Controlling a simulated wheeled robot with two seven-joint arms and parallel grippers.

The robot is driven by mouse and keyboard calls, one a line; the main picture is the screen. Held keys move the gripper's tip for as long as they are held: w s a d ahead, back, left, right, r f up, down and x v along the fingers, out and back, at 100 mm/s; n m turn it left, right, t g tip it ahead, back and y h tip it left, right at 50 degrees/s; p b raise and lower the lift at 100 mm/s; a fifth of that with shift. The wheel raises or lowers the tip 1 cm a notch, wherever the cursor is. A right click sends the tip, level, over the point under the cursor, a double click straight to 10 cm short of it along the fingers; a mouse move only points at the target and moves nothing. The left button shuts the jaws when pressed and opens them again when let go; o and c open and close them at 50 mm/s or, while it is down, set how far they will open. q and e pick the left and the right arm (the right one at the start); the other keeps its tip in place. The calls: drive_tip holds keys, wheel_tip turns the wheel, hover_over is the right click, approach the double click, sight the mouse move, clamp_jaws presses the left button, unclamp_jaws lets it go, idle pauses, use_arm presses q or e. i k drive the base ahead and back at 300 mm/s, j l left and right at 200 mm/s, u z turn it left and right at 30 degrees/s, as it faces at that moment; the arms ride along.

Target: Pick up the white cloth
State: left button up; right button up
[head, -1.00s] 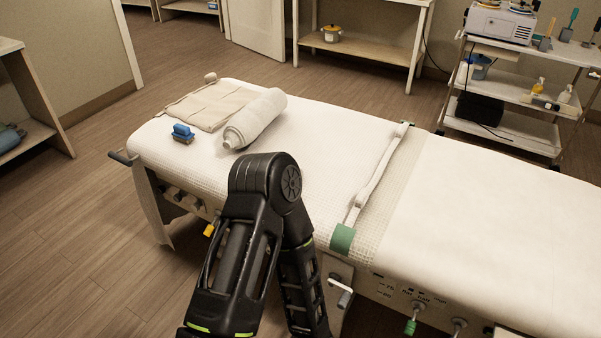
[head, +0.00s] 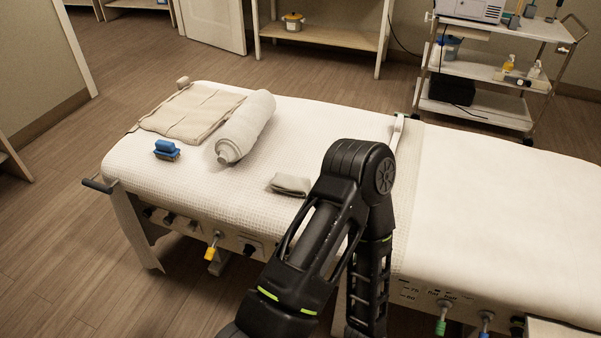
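A small folded pale grey-white cloth (head: 291,185) lies flat on the treatment bed (head: 500,210), near its front edge and just left of my arm. I cannot tell for certain which of these is the white cloth. One black arm of mine rises from the bottom of the head view, its elbow in front of the bed to the right of the folded cloth. Neither of my grippers shows, and nothing is seen holding either cloth.
A flat beige cloth (head: 190,112) and a blue-topped brush (head: 167,150) lie at the bed's left end. A wheeled cart (head: 490,115) and a wooden shelf (head: 320,36) stand behind the bed. Open floor (head: 60,230) lies to the left. The bed's right part is bare.

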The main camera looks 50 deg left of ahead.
sight(290, 184)
drive_tip(key=k+j, duration=0.1)
drive_tip(key=j, duration=0.3)
drive_tip(key=k+j+z, duration=0.1)
drive_tip(key=j, duration=0.25)
drive_tip(key=k+j, duration=0.1)
drive_tip(key=j, duration=0.3)
drive_tip(key=k+j+z, duration=0.1)
drive_tip(key=j, duration=0.3)
drive_tip(key=k+j, duration=0.15)
drive_tip(key=j, duration=0.2)
